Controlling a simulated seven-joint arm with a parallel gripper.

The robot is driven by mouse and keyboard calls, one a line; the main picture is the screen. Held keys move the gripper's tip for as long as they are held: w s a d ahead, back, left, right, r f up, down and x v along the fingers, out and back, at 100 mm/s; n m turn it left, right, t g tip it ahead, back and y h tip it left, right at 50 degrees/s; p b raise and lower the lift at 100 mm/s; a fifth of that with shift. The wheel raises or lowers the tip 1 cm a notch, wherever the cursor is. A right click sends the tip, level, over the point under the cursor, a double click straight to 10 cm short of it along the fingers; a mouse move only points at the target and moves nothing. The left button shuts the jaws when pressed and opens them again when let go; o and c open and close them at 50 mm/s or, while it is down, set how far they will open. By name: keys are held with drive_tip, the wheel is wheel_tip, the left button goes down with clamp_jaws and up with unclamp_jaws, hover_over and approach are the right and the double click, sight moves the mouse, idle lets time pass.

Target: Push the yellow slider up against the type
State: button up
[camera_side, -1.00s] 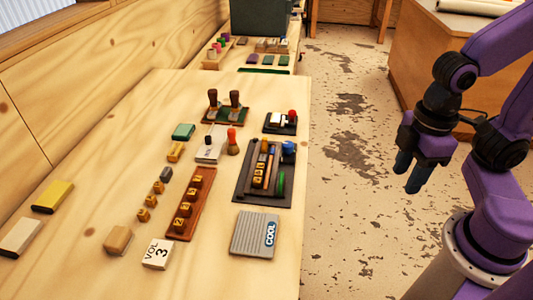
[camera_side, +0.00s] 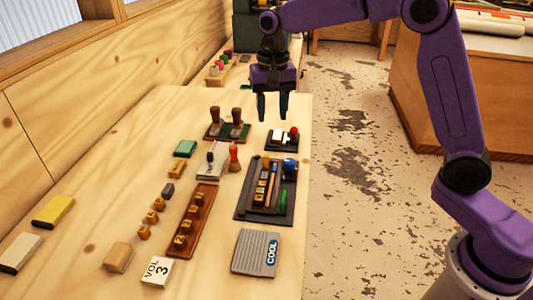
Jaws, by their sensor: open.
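A dark tray (camera_side: 243,211) lies flat near the table's right edge. Inside it on the left is a column of small lettered type blocks (camera_side: 261,186). A small yellow piece (camera_side: 266,163), which looks like the yellow slider, sits at the far end of that column; I cannot tell if it touches the type. An orange-brown strip (camera_side: 271,182) runs along the right of the type. My gripper (camera_side: 272,108) points down with its two fingers apart and empty. It hangs over the far right part of the table, beyond the dark tray and apart from it.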

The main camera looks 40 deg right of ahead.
sight(266, 155)
drive_tip(key=w+d+f+m, duration=0.1)
drive_tip(key=w+d+m, duration=0.25)
drive_tip(key=w, duration=0.25)
drive_tip(key=f, duration=1.7)
drive_tip(key=shift+a+f, duration=0.15)
drive_tip(key=shift+a, duration=0.15)
drive_tip(key=shift+w, duration=0.1)
drive_tip(key=shift+c, duration=0.3)
